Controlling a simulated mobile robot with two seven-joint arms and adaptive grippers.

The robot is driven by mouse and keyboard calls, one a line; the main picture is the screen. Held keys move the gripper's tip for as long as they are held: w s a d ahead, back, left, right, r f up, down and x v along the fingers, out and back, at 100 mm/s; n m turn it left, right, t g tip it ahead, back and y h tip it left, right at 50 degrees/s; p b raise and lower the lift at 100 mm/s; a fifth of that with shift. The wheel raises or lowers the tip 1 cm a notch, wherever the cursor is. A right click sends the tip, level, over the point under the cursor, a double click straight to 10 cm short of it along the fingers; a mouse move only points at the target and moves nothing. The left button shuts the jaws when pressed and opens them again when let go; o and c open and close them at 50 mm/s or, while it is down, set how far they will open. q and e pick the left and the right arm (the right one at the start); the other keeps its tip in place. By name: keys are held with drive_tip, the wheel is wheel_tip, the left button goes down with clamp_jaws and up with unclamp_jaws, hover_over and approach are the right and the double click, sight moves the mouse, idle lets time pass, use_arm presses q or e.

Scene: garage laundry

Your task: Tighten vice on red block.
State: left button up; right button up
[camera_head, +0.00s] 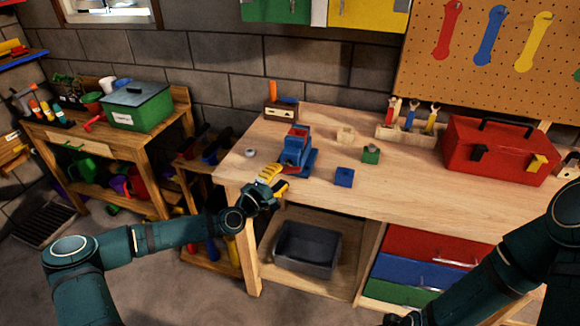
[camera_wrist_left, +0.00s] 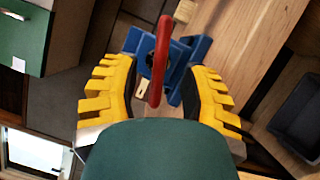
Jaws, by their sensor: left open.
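The blue vice (camera_head: 294,152) stands at the front left edge of the wooden workbench. A red block (camera_head: 298,131) shows at its top, between the jaws as far as I can tell. My left gripper (camera_head: 275,179) is just in front of the vice, at the bench edge. In the left wrist view, its yellow fingers (camera_wrist_left: 160,75) are open on either side of a red handle (camera_wrist_left: 163,50), with the blue vice body (camera_wrist_left: 190,50) behind.
On the workbench (camera_head: 430,200) are a blue block (camera_head: 344,177), a green block (camera_head: 371,154), a tool rack (camera_head: 405,135) and a red toolbox (camera_head: 500,150). A grey bin (camera_head: 307,248) is on the shelf below. The bench's front middle is clear.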

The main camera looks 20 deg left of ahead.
sight(289, 168)
use_arm(q)
drive_tip(key=shift+x, duration=2.75)
drive_tip(key=shift+c, duration=0.4)
clamp_jaws()
